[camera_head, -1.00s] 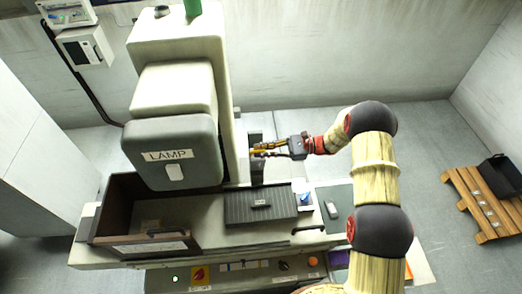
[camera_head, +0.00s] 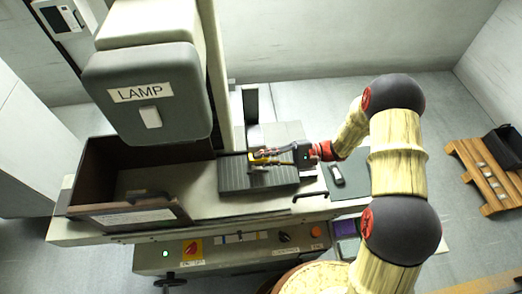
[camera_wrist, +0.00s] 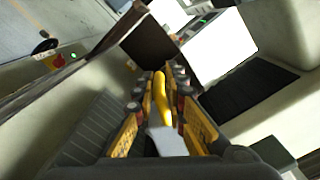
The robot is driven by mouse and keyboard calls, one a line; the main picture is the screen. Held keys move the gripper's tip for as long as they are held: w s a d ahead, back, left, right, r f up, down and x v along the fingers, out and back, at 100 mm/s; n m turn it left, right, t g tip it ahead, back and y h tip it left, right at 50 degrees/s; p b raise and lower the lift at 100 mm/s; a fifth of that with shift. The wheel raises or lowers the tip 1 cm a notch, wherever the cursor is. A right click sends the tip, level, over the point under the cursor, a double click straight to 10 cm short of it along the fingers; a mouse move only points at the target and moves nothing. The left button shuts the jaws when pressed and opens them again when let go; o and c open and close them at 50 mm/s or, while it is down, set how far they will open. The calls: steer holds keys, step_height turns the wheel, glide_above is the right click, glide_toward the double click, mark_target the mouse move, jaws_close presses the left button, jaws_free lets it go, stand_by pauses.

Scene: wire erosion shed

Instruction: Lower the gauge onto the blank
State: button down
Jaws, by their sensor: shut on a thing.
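My gripper (camera_head: 262,157) is over the dark ribbed plate (camera_head: 232,180) on the machine bed. In the wrist view, its orange and dark fingers (camera_wrist: 160,95) are shut on a slim piece with a yellow part (camera_wrist: 161,88) and a pale grey flat part (camera_wrist: 166,142). I take this piece to be the gauge; it lies lengthwise between the fingers. A small dark shape (camera_head: 259,171) on the plate just below the gripper may be the blank. It is mostly hidden, and I cannot tell whether the gauge touches it.
A brown open-topped box (camera_head: 100,168) stands left of the plate. A small grey device (camera_head: 337,175) lies on a dark green mat (camera_head: 350,200) at the right. A control panel (camera_head: 230,248) runs along the front.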

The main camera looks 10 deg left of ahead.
steer(key=f+n+b, duration=0.1)
steer(key=f+b, duration=0.1)
steer(key=f, duration=0.1)
steer(key=s+f+n+b, duration=0.1)
steer(key=f+b, duration=0.1)
steer(key=f, duration=0.1)
steer(key=s+f+n+b, duration=0.1)
steer(key=f+b, duration=0.2)
steer(key=shift+s+d+n, duration=0.15)
steer(key=shift+d+n, duration=0.15)
steer(key=shift+n, duration=0.1)
steer(key=shift+s+f+b, duration=0.1)
steer(key=shift+f+b, duration=0.65)
steer(key=shift+s+f, duration=0.2)
steer(key=shift+f, duration=0.2)
steer(key=shift+s, duration=0.1)
steer(key=c, duration=2.2)
jaws_free()
steer(key=shift+f, duration=0.1)
steer(key=o, duration=0.3)
steer(key=shift+w, duration=0.2)
steer(key=shift+w+d, duration=0.15)
steer(key=shift+d, duration=0.1)
steer(key=v, duration=1.1)
steer(key=shift+d, duration=0.35)
